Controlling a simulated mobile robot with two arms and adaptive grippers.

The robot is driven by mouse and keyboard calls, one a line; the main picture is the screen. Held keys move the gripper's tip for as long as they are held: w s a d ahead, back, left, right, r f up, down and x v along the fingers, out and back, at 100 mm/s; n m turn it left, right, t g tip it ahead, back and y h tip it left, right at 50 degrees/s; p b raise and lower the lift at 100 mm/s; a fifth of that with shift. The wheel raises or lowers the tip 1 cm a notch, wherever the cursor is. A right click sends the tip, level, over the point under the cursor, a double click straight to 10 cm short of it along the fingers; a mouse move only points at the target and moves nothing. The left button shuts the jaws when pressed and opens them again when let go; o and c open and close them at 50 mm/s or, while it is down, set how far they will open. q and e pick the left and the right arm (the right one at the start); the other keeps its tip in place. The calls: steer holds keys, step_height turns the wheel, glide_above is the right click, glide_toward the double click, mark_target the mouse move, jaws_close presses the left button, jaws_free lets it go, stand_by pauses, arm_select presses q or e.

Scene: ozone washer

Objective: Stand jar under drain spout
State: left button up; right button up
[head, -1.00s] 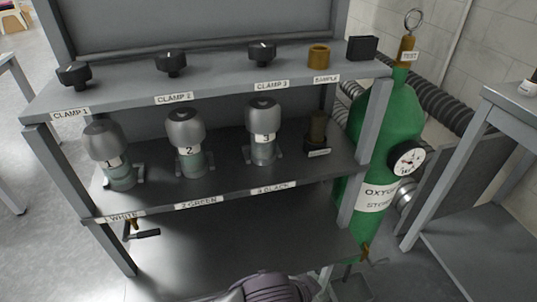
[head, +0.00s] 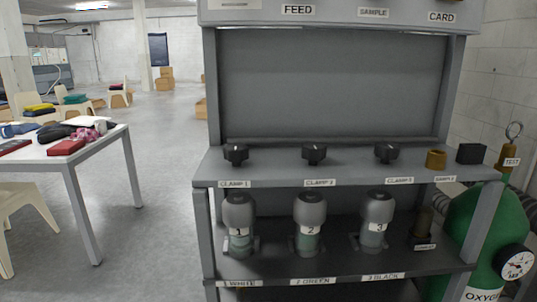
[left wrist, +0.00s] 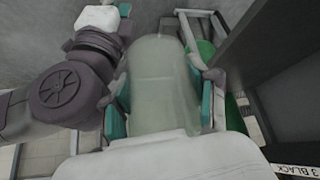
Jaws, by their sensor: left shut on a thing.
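My left gripper (left wrist: 161,104) has teal-padded fingers on both sides of a pale, translucent jar (left wrist: 160,72) in the left wrist view and is shut on it. The jar's base and contents cannot be made out. In the head view the washer rack (head: 334,175) stands ahead, with capped bottles marked 1 (head: 239,226), 2 (head: 309,224) and 3 (head: 376,222) on its lower shelf. No drain spout shows now; the space under the lower shelf is mostly cut off. Neither gripper shows in the head view.
Black clamp knobs (head: 314,153) and a brass sample cup (head: 436,159) sit on the upper shelf. A green oxygen cylinder (head: 507,226) stands at the right. A cluttered white table (head: 107,145) is at the left, with open floor (head: 168,190) between it and the rack.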

arm_select(q)
steer(key=w+a+r+n+t+y, duration=0.1)
steer(key=w+a+r+n+t, duration=0.2)
steer(key=w+a, duration=0.4)
steer(key=w+a+r+n+y, duration=0.2)
steer(key=w+a+r+n, duration=0.25)
steer(key=a, duration=0.45)
steer(key=w+a+r+n+t+y, duration=0.1)
steer(key=a+r+n+y, duration=0.15)
steer(key=a, duration=0.65)
steer(key=w+a+r+n+y, duration=0.1)
steer(key=w+a+r+n, duration=0.15)
steer(key=a, duration=0.75)
step_height(320, 180, up, 19)
steer(key=p, duration=1.8)
steer(key=shift+s+d+n, duration=0.25)
steer(key=shift+s+n, duration=0.1)
steer(key=shift+s, duration=0.1)
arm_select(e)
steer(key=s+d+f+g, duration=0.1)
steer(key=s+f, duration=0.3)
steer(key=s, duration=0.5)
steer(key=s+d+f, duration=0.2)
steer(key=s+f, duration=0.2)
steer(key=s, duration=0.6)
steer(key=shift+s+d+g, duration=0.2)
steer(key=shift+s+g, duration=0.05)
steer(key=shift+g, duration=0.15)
